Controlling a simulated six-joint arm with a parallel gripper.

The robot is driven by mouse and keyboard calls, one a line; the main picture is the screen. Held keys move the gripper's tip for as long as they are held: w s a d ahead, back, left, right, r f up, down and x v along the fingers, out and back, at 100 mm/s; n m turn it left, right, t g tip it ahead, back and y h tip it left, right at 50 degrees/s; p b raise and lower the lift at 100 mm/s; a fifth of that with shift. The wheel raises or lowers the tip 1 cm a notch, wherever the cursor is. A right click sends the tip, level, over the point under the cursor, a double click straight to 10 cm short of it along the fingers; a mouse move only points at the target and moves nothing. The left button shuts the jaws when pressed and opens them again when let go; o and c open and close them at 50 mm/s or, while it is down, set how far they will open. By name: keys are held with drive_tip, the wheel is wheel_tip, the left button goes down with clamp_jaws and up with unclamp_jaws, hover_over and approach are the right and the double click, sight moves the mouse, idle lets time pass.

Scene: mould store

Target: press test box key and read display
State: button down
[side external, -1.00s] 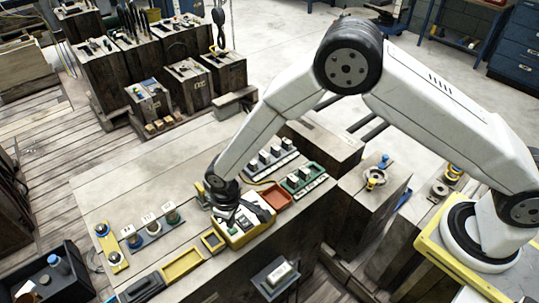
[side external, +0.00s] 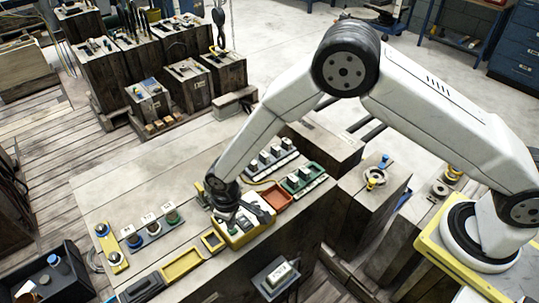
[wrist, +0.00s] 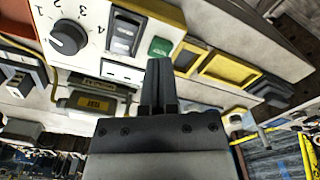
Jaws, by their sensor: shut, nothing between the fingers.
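The test box (side external: 250,232), white-topped with a yellow body, stands on the bench under my gripper (side external: 231,222). In the wrist view its white face (wrist: 155,12) carries a black knob (wrist: 68,38) with numbers round it, a dark rocker switch (wrist: 124,34) and a green key (wrist: 160,46). My gripper (wrist: 159,64) is shut and empty. Its fingertips show just below the green key in that view; I cannot tell whether they touch it. No readable display value shows. In the side view the gripper hides part of the box top.
A red-orange tray (side external: 277,201) and a green switch block (side external: 304,180) lie right of the box. A grey block with a white top (side external: 279,275) stands in front.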

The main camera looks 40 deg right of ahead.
drive_tip(key=shift+f, duration=0.9)
idle(0.8)
drive_tip(key=shift+r, duration=3.5)
